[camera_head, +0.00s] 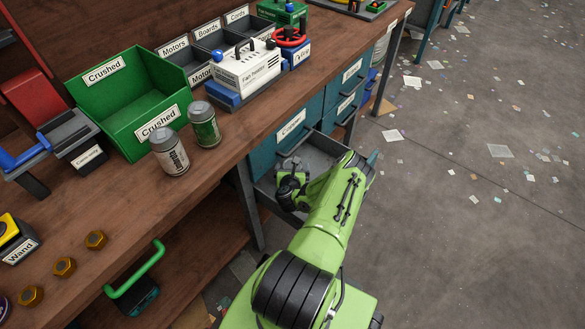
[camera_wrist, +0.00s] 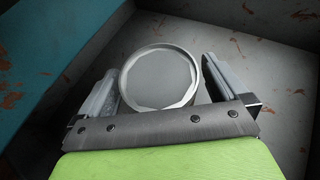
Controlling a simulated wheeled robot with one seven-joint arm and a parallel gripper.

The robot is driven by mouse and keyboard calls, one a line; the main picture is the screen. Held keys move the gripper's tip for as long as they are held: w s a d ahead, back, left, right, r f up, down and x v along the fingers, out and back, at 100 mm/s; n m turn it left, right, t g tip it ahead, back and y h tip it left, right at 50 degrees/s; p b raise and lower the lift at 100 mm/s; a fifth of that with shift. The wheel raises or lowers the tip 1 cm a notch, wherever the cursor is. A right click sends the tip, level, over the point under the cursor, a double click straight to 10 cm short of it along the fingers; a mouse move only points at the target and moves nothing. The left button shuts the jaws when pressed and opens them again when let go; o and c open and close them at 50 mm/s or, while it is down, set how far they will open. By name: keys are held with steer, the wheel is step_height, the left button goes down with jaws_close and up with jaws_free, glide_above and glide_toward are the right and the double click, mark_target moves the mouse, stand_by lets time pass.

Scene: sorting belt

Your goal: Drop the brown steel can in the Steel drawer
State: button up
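A can (camera_wrist: 158,78) shows end-on in the wrist view, with a round grey metal end facing the camera; its side and colour are hidden. It is between the two fingers of my gripper (camera_wrist: 162,75), inside a grey-walled drawer. The fingers stand apart, with a narrow gap visible at the right finger; contact on the left is unclear. In the head view my arm reaches down into the open drawer (camera_head: 327,147) under the bench, and the fingers and can are mostly hidden. That drawer's own label is not readable.
On the bench (camera_head: 120,215) stand a pale-labelled can (camera_head: 168,152), a green can (camera_head: 205,126), a green Crushed bin (camera_head: 105,75) and a white machine (camera_head: 247,68). Closed teal drawers (camera_head: 345,100) flank the open one.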

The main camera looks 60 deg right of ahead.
steer(key=shift+r+p, duration=0.35)
steer(key=shift+r, duration=0.1)
steer(key=p+v, duration=0.8)
steer(key=v, duration=0.4)
steer(key=shift+r, duration=0.15)
